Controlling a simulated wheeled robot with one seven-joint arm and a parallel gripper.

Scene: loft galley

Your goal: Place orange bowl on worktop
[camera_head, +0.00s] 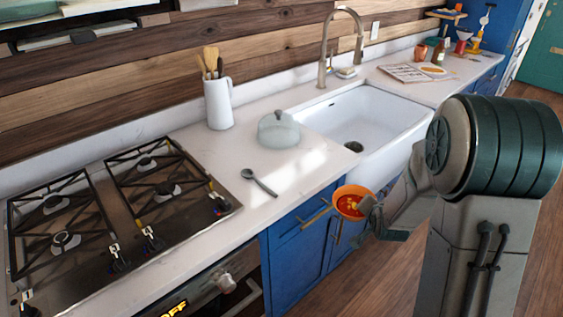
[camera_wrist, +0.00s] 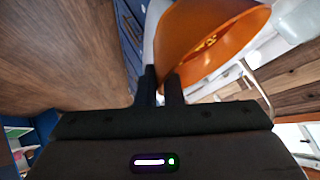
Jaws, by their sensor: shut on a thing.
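The orange bowl (camera_head: 349,203) has red-orange contents and is held by my gripper (camera_head: 372,212) just in front of the worktop's front edge, by the blue cabinet doors. In the wrist view the bowl (camera_wrist: 212,40) fills the upper middle, and my gripper (camera_wrist: 160,88) is shut on its rim or wall. The bowl looks roughly upright in the head view. The white worktop (camera_head: 225,162) runs between the hob and the sink, to the left of and behind the bowl.
A dark spoon (camera_head: 259,182) and a pale green domed lid (camera_head: 278,129) lie on the worktop. A white utensil jug (camera_head: 218,104) stands behind them. The gas hob (camera_head: 115,215) is left, the white sink (camera_head: 366,122) right. Bare worktop shows around the spoon.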

